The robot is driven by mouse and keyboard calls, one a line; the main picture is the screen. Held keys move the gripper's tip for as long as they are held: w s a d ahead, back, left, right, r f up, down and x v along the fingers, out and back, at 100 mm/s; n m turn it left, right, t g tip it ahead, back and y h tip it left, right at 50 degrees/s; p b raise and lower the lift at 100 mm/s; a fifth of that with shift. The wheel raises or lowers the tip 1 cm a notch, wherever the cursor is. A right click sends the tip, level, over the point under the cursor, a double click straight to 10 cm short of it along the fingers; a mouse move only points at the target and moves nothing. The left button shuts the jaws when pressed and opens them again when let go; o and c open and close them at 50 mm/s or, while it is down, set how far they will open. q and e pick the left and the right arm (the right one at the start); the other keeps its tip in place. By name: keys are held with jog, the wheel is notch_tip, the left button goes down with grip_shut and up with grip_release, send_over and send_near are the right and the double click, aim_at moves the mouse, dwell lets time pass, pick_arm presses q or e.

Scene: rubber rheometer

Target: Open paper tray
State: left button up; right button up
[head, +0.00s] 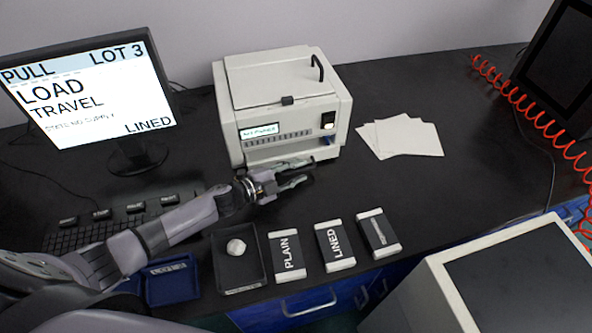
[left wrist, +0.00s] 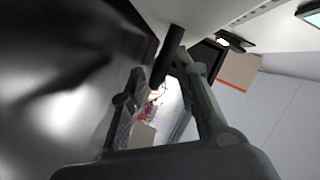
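The pale printer-like machine (head: 285,95) stands at the back centre of the dark bench. Its lower front, where a tray would sit, is partly hidden behind my left gripper (head: 294,174). My left gripper reaches in from the left, close in front of that lower front, with its fingers apart. In the left wrist view, a dark round bar (left wrist: 168,56) projects from a pale face and shows between the spread fingertips of my left gripper (left wrist: 165,85). I cannot tell whether the fingers touch the bar. My right gripper is not in view.
A monitor (head: 85,95) and keyboard (head: 90,228) stand left. Paper sheets (head: 405,136) lie right of the machine. In front are a blue tray (head: 172,299), a dark tray (head: 221,262) with a pale lump, and packs marked PLAIN (head: 288,256) and LINED (head: 335,246).

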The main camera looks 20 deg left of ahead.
pick_arm(q)
jog(key=shift+c, duration=0.5)
grip_shut()
dwell(0.4)
